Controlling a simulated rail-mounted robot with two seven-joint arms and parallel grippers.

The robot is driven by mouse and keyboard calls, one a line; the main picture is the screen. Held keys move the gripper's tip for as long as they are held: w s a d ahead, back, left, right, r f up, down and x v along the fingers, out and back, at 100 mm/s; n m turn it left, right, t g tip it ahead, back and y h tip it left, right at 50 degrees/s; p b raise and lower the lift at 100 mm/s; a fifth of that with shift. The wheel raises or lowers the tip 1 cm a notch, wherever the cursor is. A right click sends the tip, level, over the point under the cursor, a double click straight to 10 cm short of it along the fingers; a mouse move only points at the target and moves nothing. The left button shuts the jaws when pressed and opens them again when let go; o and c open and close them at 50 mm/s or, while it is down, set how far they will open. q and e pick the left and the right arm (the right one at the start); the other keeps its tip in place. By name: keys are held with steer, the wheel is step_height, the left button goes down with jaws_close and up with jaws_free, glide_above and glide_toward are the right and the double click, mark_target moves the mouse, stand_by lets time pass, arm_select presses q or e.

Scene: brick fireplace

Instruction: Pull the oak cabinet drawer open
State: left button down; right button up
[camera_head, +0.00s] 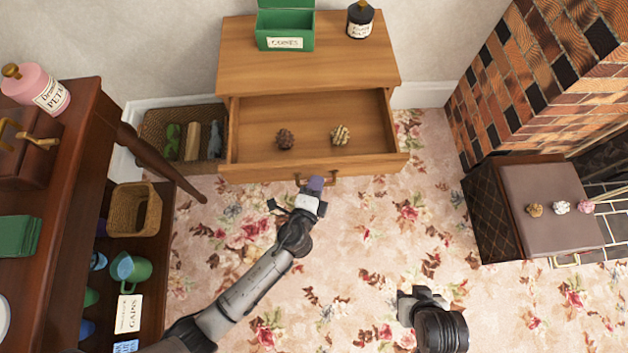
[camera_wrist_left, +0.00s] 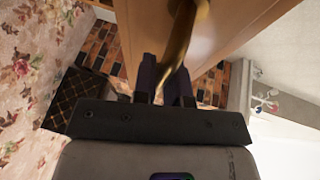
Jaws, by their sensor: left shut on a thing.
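The oak cabinet (camera_head: 300,65) stands against the wall at the top middle of the head view.
A green box (camera_head: 286,28) and a dark bottle (camera_head: 361,20) stand on the cabinet. A dark wood table with shelves (camera_head: 78,130) is at left, with a basket (camera_head: 135,208). A brick fireplace (camera_head: 540,75) and a box (camera_head: 530,190) are at right. Carpet between is clear.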

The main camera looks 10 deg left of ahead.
arm_select(q)
steer(key=c, duration=1.2)
jaws_free()
steer(key=p+v, duration=0.2)
steer(key=v, duration=1.2)
steer(key=shift+w+a, duration=0.1)
